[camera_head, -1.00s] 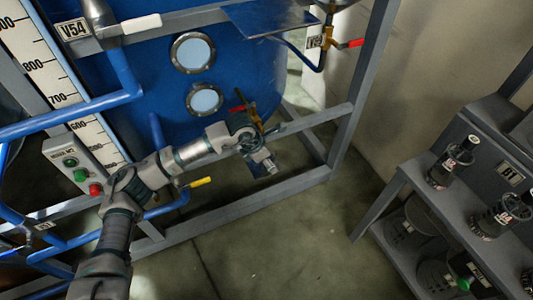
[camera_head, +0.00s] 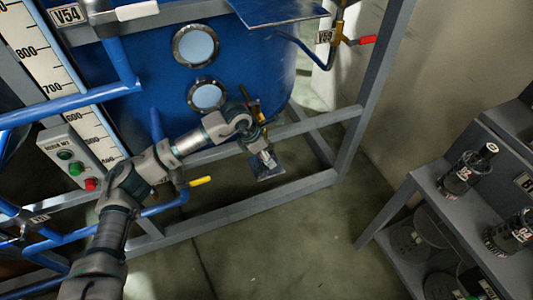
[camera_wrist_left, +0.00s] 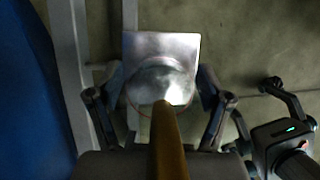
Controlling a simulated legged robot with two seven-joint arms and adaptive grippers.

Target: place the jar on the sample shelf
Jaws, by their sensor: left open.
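My left gripper (camera_head: 265,158) is at the small square metal plate (camera_head: 265,172) under a brass valve at the blue tank. The left wrist view shows its two fingers (camera_wrist_left: 160,105) spread apart on either side of the plate (camera_wrist_left: 185,42). A faint round outline with a thin reddish rim lies between the fingers; I cannot tell if it is a clear jar. A brown rod (camera_wrist_left: 167,140) crosses in front of it. Dark-labelled jars stand on the sample shelf (camera_head: 450,205) at right: one upper jar (camera_head: 462,175) and one lower jar (camera_head: 512,232). Another gripper (camera_wrist_left: 235,115), apparently my right, shows with spread fingers.
The blue tank (camera_head: 150,85) and its grey frame (camera_head: 350,150) fill the left and middle. A yellow-handled valve (camera_head: 200,181) and blue pipes lie near my left arm. A control box (camera_head: 75,160) is at left. The floor (camera_head: 300,240) between frame and shelf is clear.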

